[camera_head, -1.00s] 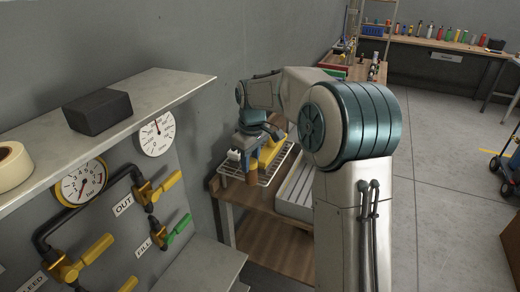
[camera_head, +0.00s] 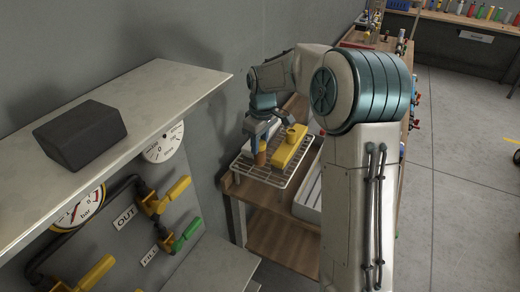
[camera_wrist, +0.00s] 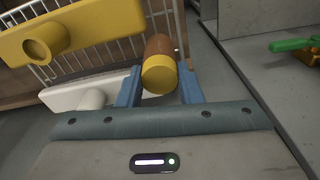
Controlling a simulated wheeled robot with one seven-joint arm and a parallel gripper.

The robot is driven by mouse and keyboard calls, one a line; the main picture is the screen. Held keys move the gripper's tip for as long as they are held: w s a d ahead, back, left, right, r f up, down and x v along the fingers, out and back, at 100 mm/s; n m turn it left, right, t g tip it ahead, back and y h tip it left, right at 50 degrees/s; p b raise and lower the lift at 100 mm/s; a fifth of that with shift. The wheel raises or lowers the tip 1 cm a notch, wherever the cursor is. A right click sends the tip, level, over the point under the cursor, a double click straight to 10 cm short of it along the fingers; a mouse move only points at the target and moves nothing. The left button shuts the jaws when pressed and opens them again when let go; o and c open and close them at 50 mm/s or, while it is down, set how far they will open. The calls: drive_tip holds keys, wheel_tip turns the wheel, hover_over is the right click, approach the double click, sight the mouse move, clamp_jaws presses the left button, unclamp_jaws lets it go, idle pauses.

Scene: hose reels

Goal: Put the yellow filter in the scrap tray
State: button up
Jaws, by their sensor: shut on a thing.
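The yellow filter (camera_head: 290,148) is a long block with a short round port, lying on a wire rack (camera_head: 240,172). In the wrist view the yellow filter (camera_wrist: 95,28) is at upper left, apart from my fingers. My gripper (camera_wrist: 160,82) is shut on a brown cylinder with a yellow end (camera_wrist: 160,75). In the head view the brown cylinder (camera_head: 261,157) is beside the yellow filter, below my gripper; I cannot tell whether it touches the rack. A pale ribbed tray (camera_head: 309,203) is right of the rack, partly hidden by my arm; no label shows.
A white part (camera_wrist: 75,95) with a round port lies beside the yellow filter. The rack stands on a wooden bench (camera_head: 262,197) against the wall. At left are a grey shelf (camera_head: 120,95) with a dark block (camera_head: 80,135) and a panel of gauges and valves.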

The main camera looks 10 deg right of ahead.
drive_tip(key=shift+a+f+p, duration=0.1)
drive_tip(key=shift+f+p, duration=0.25)
drive_tip(key=shift+f, duration=1.5)
drive_tip(key=shift+f, duration=0.2)
drive_tip(key=o, duration=1.1)
drive_tip(key=shift+r, duration=0.15)
